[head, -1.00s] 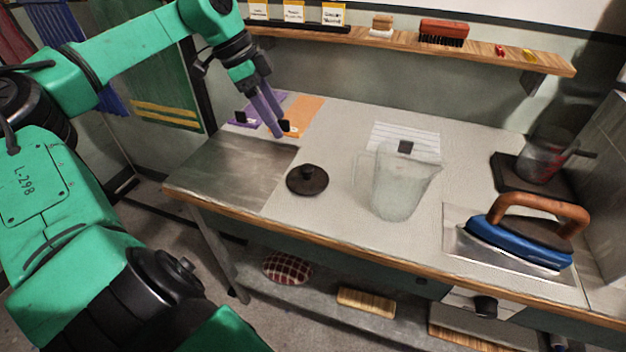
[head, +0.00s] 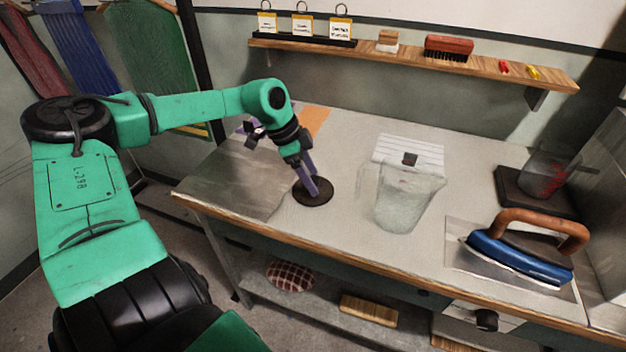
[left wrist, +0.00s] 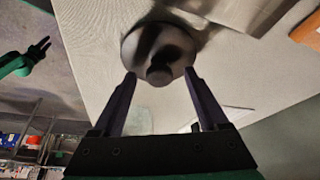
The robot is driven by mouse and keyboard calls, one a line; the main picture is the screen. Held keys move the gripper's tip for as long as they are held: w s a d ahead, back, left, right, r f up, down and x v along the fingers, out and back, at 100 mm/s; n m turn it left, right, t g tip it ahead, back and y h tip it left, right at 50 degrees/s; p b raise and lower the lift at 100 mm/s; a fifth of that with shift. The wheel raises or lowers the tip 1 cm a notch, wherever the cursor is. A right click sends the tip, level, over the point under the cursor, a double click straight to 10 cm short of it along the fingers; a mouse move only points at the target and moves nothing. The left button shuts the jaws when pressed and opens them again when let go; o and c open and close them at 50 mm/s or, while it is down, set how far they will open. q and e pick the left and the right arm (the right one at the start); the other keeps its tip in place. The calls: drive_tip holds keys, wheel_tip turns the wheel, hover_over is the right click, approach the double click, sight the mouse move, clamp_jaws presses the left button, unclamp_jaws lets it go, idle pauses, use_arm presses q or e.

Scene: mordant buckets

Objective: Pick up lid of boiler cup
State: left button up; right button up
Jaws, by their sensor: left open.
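A round dark lid (head: 322,198) with a knob lies flat on the worktop, left of the clear pitcher. My left gripper (head: 312,191) reaches down over it, open, with its purple fingers at the knob. In the left wrist view the lid (left wrist: 148,36) lies just beyond the fingertips, and its knob shows between the two fingers (left wrist: 159,73). I cannot tell whether the fingers touch it. A small green arm with a dark forked end (left wrist: 38,48) shows at the left of that view, probably my right gripper; its jaw state is unclear.
A clear pitcher (head: 400,205) stands right of the lid. A blue iron (head: 515,262) sits at the front right. A glass cup with red marks (head: 545,178) stands on a dark plate behind it. A shelf (head: 480,70) runs along the wall. Bare metal worktop lies left of the lid.

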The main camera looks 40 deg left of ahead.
use_arm(q)
clamp_jaws()
